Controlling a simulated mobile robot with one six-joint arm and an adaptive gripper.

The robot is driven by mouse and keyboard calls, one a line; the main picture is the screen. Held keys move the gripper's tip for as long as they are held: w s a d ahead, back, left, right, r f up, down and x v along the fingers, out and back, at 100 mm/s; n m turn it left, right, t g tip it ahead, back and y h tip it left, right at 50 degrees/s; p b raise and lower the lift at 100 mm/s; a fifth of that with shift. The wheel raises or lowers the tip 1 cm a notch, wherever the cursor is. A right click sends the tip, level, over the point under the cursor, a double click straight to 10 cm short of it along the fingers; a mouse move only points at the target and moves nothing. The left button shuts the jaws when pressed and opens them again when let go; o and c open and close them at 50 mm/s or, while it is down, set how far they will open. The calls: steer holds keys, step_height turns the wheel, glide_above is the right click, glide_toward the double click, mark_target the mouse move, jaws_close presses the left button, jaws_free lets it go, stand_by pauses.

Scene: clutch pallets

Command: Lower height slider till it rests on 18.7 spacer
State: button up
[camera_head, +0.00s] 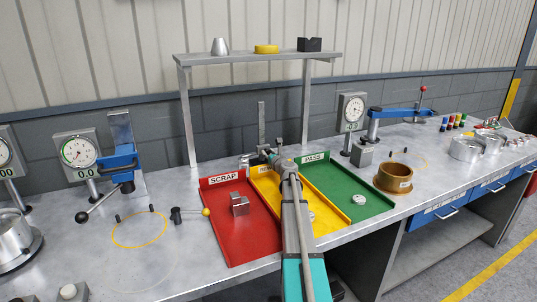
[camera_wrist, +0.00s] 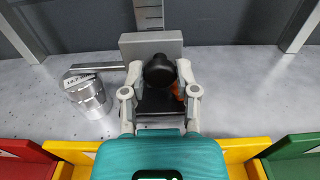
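The height gauge's upright scale (camera_wrist: 150,14) stands at the bench back; in the head view its post (camera_head: 261,125) rises behind the yellow tray. The grey height slider (camera_wrist: 150,46) sits on the scale, with a black knob (camera_wrist: 159,71) facing me and a thin flat arm (camera_wrist: 98,67) reaching left. My gripper (camera_wrist: 160,76) has one finger on each side of the knob and appears closed on it. The silver spacer (camera_wrist: 88,97) stands upright under the arm's left end; its label is too small to read surely. I cannot tell whether arm and spacer touch. My gripper also shows in the head view (camera_head: 268,156).
A red SCRAP tray (camera_head: 252,236) with a metal block, a yellow tray (camera_head: 334,222) and a green PASS tray (camera_head: 336,176) lie in front. Shelf posts flank the gauge. Dial gauges (camera_head: 77,150) stand left and right. A bronze ring (camera_head: 394,178) lies right of the trays.

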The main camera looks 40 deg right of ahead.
jaws_close()
steer(key=shift+f, duration=0.1)
steer(key=shift+f+b, duration=0.25)
steer(key=shift+b, duration=0.1)
steer(key=shift+r, duration=0.1)
steer(key=o, duration=0.8)
jaws_free()
steer(key=shift+s, duration=0.15)
